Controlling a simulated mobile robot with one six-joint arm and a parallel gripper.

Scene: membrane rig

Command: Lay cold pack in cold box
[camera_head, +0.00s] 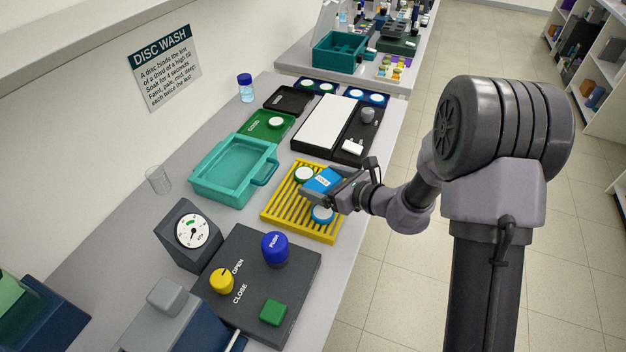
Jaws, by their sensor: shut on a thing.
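The cold pack, a blue block (320,181) with a white label, is held in my gripper (337,188) above the yellow slatted rack (293,222). My gripper is shut on it; the fingers hide part of its right side. No container carries a readable cold box label, so I cannot tell for sure which one it is. A dark blue box (68,324) with a green thing in it is cut off at the lower left. A teal crate (335,62) stands on the far bench.
A black panel (262,262) with knobs and a gauge box (183,240) stand in front. A glass beaker (158,180) is near the wall. The aisle floor at right is clear.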

